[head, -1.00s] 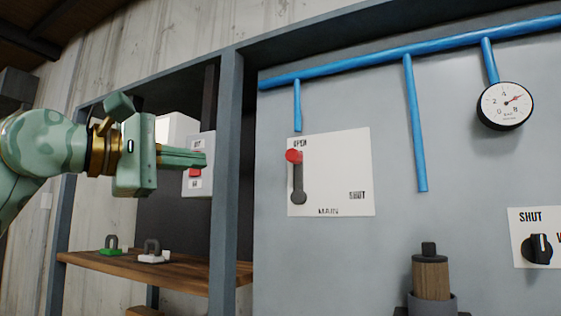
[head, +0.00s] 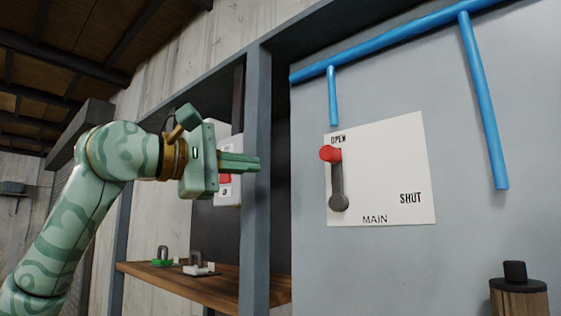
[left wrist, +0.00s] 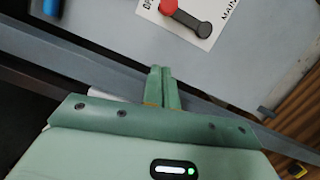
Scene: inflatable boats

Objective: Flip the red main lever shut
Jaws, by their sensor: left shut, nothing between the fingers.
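The main lever has a red knob (head: 331,153) at the top of a dark arm (head: 338,184), which rises from a round pivot on a white plate (head: 385,175). The knob is beside the word OPEN; SHUT is at the plate's right. My left gripper (head: 258,163) is shut and empty, left of the lever and apart from it, its fingers pointing right, in front of the grey post. In the left wrist view the fingertips (left wrist: 159,70) are together, and the red knob (left wrist: 168,6) is at the top, partly cut off. My right gripper is not in view.
A grey upright post (head: 254,200) stands left of the panel. Blue pipes (head: 484,110) run above and right of the plate. A wooden shelf (head: 225,287) with small padlock-like items is at lower left. A dark-capped wooden post (head: 518,285) is at lower right.

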